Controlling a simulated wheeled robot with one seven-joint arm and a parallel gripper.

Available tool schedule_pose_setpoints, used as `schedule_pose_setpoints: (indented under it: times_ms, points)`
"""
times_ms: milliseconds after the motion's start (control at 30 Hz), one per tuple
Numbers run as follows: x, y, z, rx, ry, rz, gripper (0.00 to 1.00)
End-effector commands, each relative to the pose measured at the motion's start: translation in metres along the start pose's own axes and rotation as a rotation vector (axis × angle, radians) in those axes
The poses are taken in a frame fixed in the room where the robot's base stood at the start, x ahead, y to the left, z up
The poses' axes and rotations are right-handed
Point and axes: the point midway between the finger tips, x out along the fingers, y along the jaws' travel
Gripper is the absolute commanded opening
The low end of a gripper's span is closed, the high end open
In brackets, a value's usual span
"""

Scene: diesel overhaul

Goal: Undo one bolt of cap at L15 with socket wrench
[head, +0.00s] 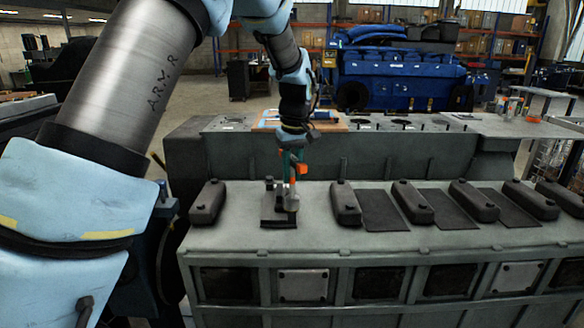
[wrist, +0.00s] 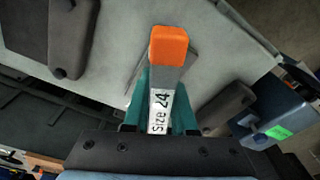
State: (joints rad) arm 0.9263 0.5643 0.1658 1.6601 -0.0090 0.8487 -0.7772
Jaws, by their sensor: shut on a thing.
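My gripper (head: 290,160), with teal fingers, is shut on the socket wrench. The wrench shows an orange end (head: 302,169) in the head view. In the wrist view the wrench (wrist: 166,80) has an orange tip and a white label reading "size 24", and sits between the teal fingers (wrist: 160,105). Below the gripper, a small dark cap (head: 279,219) stands on the grey engine block's top, with an upright post at its left (head: 269,184). The wrench's lower part reaches down over the cap's right side. I cannot tell whether it sits on a bolt there. The cap is hidden in the wrist view.
A dark rounded cover (head: 207,203) lies left of the cap, and another (head: 346,203) lies to its right, with several more beyond. Flat dark plates (head: 382,210) lie between some covers. The block's raised rear ledge (head: 400,150) stands behind. A blue engine (head: 395,80) is farther back.

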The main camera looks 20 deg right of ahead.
Motion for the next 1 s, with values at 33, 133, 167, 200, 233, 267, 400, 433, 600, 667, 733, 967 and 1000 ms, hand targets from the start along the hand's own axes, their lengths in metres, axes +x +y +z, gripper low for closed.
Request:
schedule_pose_setpoints:
  times_ms: [33,133,167,200,233,267,400,433,600,667,733,967,1000]
  points:
    - [-0.0044,0.0006,0.0000,-0.070,0.001,-0.011,0.00]
    - [-0.0051,0.0006,0.0003,-0.227,0.000,-0.030,0.00]
    - [-0.0054,0.0004,0.0002,-0.275,0.000,-0.037,0.00]
    - [-0.0059,0.0003,0.0000,-0.340,0.001,-0.044,0.00]
    - [-0.0062,0.0004,0.0001,-0.390,0.000,-0.050,0.00]
    - [-0.0062,0.0002,-0.0001,-0.438,0.001,-0.056,0.00]
    - [-0.0073,-0.0003,-0.0004,-0.676,0.002,-0.085,0.00]
    - [-0.0076,-0.0002,-0.0002,-0.728,0.002,-0.091,0.00]
    - [-0.0087,-0.0006,-0.0002,-1.030,0.002,-0.128,0.00]
    - [-0.0088,-0.0011,-0.0004,-1.140,0.002,-0.142,0.00]
    - [-0.0062,-0.0012,-0.0001,-1.268,0.003,-0.156,0.00]
    - [-0.0019,-0.0016,0.0005,-1.679,0.002,-0.205,0.00]
    - [-0.0021,-0.0013,0.0006,-1.745,0.001,-0.212,0.00]
